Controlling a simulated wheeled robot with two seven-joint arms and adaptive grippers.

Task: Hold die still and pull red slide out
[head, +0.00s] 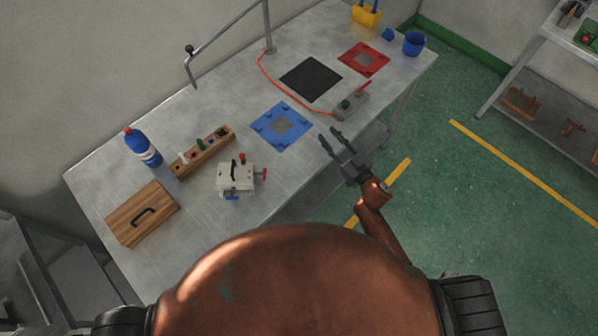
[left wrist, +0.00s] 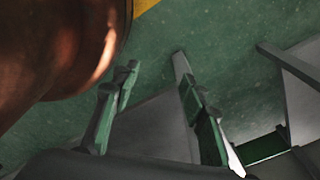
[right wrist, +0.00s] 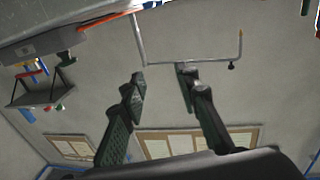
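The die (head: 236,178) is a pale block standing on the grey table, with a dark handle on top and red and blue parts around it. The red slide (head: 262,174) sticks out from its right side. A red knob also shows on its top and a blue part at its front. My right gripper (head: 336,142) is open and empty, to the right of the die and apart from it, by the table's front edge. My left gripper is outside the head view; in the left wrist view (left wrist: 155,90) it is open and empty, above the floor.
A wooden box with a handle (head: 142,214), a blue bottle (head: 142,147) and a wooden rack (head: 203,152) stand left of the die. A blue mat (head: 281,126), black mat (head: 311,79) and red mat (head: 363,58) lie farther right. A grey device (head: 350,103) sits near the edge.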

